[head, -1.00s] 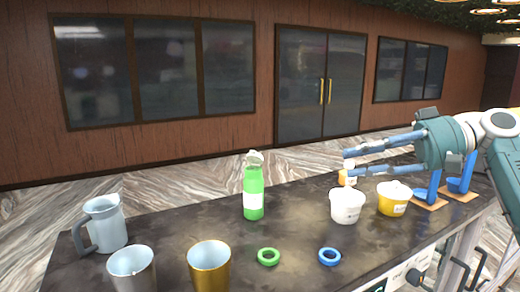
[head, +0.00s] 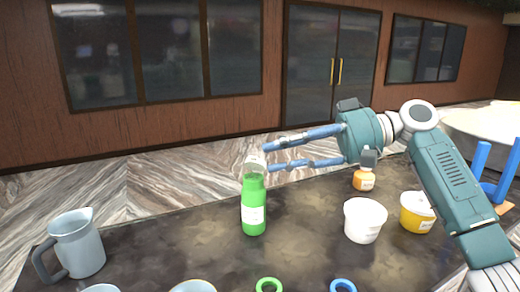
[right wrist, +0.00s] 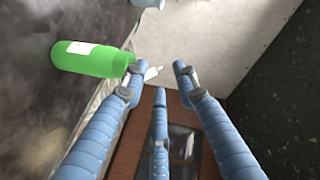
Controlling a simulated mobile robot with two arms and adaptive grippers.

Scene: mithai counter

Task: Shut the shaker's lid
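The shaker (head: 253,208) is a green bottle with a white label, standing upright on the dark counter. Its pale lid (head: 255,159) sticks up at the top and looks open, though the fingers crowd it in the head view. In the right wrist view the shaker (right wrist: 90,60) lies across the left side, and a pale piece of the lid (right wrist: 152,73) shows just beyond the left finger. My right gripper (head: 266,157) is open and empty, its fingertips at the right side of the lid; contact cannot be told. My left gripper is not in view.
A grey pitcher (head: 78,246) stands at the left. Right of the shaker are a white tub (head: 364,222), a yellow tub (head: 415,212) and a small orange jar (head: 364,180). A green ring (head: 268,285) and a blue ring (head: 343,286) lie at the front, beside cup rims.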

